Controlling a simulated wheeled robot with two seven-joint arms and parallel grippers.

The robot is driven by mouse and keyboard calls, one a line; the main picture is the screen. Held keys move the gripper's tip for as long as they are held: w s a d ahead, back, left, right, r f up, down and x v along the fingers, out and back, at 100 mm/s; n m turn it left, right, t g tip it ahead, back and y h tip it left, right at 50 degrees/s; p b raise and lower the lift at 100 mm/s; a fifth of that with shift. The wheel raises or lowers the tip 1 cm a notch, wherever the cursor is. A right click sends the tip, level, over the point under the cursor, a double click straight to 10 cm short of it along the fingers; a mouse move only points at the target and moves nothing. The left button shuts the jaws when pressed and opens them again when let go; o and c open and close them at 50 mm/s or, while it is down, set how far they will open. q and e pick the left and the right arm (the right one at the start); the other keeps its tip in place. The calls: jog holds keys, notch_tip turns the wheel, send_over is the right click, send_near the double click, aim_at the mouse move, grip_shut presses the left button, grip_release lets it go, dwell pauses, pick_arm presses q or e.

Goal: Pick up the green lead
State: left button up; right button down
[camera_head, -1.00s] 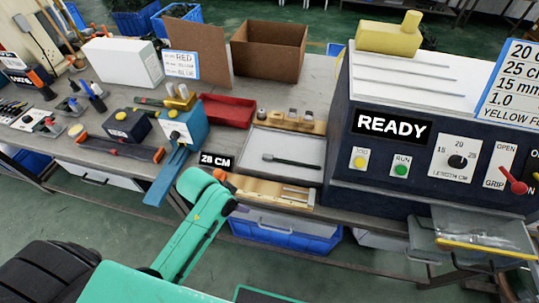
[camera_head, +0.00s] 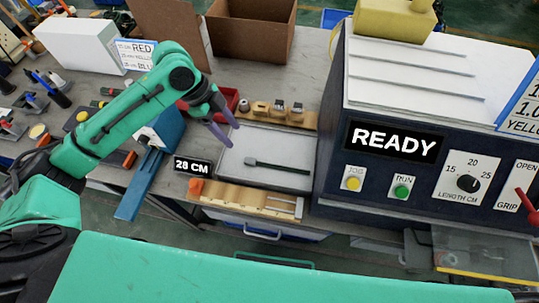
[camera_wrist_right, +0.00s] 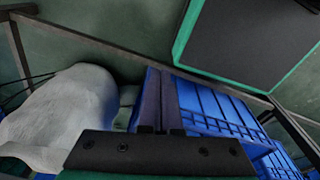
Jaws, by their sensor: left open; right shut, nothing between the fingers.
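I cannot make out a plainly green lead. A dark, thin lead-like piece with a thicker block at one end (camera_head: 277,166) lies in the pale tray (camera_head: 243,181) in the head view. My left gripper (camera_head: 227,133) hangs over the tray's left back corner, left of and above that piece. Its purple fingers are apart, and I see nothing between them. In the right wrist view my right gripper (camera_wrist_right: 160,80) has its two dark fingers together with nothing between them. It does not show in the head view.
A wooden strip with small fittings (camera_head: 279,113) borders the tray behind. The wooden gauge (camera_head: 240,197) lies in front. The dark READY machine (camera_head: 335,165) stands right. A blue press (camera_head: 139,183) stands left. A blue crate (camera_wrist_right: 215,105) is near my right gripper.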

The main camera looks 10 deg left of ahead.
pick_arm(q)
jog(key=p, duration=0.1)
send_near(254, 161)
jog(key=shift+s+d+f, duration=0.4)
jog(key=shift+s+f, duration=0.05)
jog(key=shift+f, duration=0.2)
jog(key=x, duration=0.2)
jog(key=p+x, duration=0.1)
jog(key=x, duration=0.3)
jog(key=shift+w+f, duration=0.35)
jog(key=shift+w, duration=0.05)
grip_shut()
pick_arm(e)
jog(key=s+r, duration=0.2)
jog(key=shift+d+r, duration=0.15)
jog(key=shift+r, duration=0.2)
